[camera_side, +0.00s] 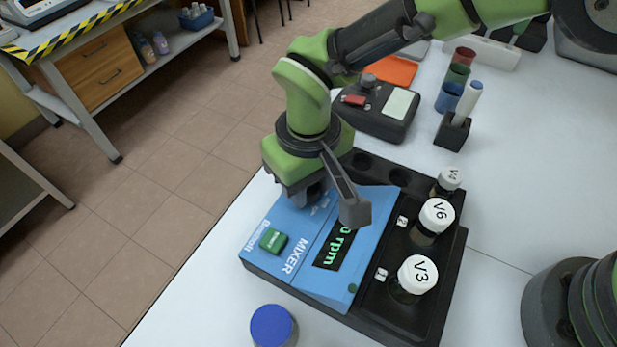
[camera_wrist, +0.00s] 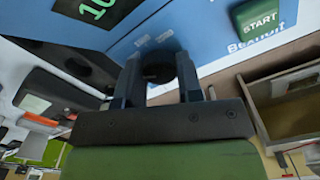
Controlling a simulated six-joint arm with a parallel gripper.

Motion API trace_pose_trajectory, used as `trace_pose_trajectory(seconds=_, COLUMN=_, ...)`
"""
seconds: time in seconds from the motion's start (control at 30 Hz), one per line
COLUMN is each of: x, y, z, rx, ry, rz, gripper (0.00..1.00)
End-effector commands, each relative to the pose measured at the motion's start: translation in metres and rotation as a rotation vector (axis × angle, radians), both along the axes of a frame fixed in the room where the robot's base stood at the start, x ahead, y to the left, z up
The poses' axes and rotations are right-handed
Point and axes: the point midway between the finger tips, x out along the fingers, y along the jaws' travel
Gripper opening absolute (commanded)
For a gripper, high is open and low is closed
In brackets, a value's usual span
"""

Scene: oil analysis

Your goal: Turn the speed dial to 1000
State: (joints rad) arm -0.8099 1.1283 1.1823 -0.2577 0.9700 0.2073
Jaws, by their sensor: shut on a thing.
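The blue mixer (camera_side: 310,262) stands on the white table, with a dark display (camera_side: 335,250) showing green characters. In the side view my arm hides part of the reading, leaving "0 rpm" legible. In the wrist view the display (camera_wrist: 98,12) is cut off by the frame edge and shows "10". The dark round speed dial (camera_wrist: 158,68) sits on the blue panel between my two fingers. My gripper (camera_wrist: 157,62) is shut on it. In the side view my gripper (camera_side: 314,190) points down at the mixer's upper part, and the dial is hidden.
A green START button (camera_side: 273,241) is on the mixer's left side. A black rack to the right holds vials V3 (camera_side: 416,274), V6 (camera_side: 436,215) and V4 (camera_side: 449,179). A blue-capped container (camera_side: 272,326) stands in front. A dark device (camera_side: 373,108) stands behind.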

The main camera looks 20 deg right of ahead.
Motion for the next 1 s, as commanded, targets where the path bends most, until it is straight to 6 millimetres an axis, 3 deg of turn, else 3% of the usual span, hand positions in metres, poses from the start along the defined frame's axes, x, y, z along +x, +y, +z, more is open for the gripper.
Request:
trace_pose_trajectory(seconds=0.43, x=0.0, y=0.0001, z=0.0009, rx=0.0, ry=0.0, rz=-0.282, gripper=0.1)
trace_pose_trajectory(seconds=1.0, x=0.0001, y=0.0, z=0.001, rx=0.0, ry=0.0, rz=-0.347, gripper=0.1)
